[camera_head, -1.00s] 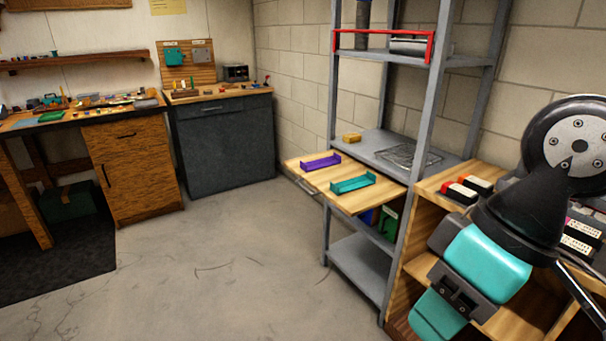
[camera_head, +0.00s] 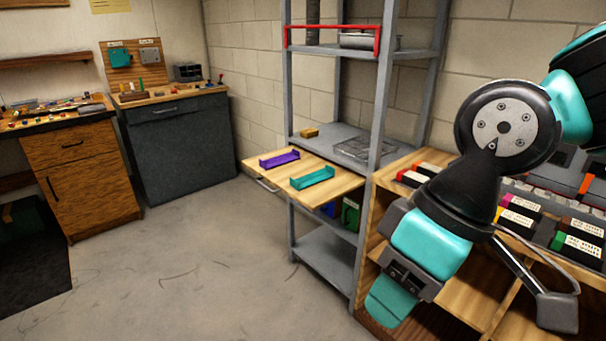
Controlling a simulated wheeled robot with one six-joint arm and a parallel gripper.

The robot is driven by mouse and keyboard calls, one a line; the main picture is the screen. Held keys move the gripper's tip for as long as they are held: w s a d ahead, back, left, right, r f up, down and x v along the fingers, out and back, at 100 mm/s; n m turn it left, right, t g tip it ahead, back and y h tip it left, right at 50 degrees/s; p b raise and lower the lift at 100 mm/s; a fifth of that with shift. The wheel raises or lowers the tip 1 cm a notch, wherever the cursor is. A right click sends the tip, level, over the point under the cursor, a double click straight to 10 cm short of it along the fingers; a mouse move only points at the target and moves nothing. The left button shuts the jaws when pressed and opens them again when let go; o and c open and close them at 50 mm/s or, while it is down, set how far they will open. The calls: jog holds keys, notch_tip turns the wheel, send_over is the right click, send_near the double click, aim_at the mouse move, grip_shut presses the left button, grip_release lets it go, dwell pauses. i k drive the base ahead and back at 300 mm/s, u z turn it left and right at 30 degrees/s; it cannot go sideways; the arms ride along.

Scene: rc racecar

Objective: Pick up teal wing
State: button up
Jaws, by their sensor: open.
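The teal wing (camera_head: 312,178) is a long flat piece with raised ends. It lies on a pale wooden board (camera_head: 345,184) that sticks out from the grey metal shelf rack. A purple wing (camera_head: 279,159) of the same shape lies beside it, to the left and farther back. My arm comes in from the right, and my gripper (camera_head: 398,287), grey and teal, hangs low, in front of the wooden cabinet as seen here. It is open and apart from the teal wing, to its lower right in the picture. Its fingertips are hard to make out.
The rack's upright post (camera_head: 379,100) stands just right of the board. A wooden cabinet (camera_head: 378,222) with several labelled boxes stands at the right.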

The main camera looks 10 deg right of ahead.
aim_at(305, 181)
jog(key=u, duration=0.2)
jog(key=i, duration=1.65)
jog(key=u, duration=0.1)
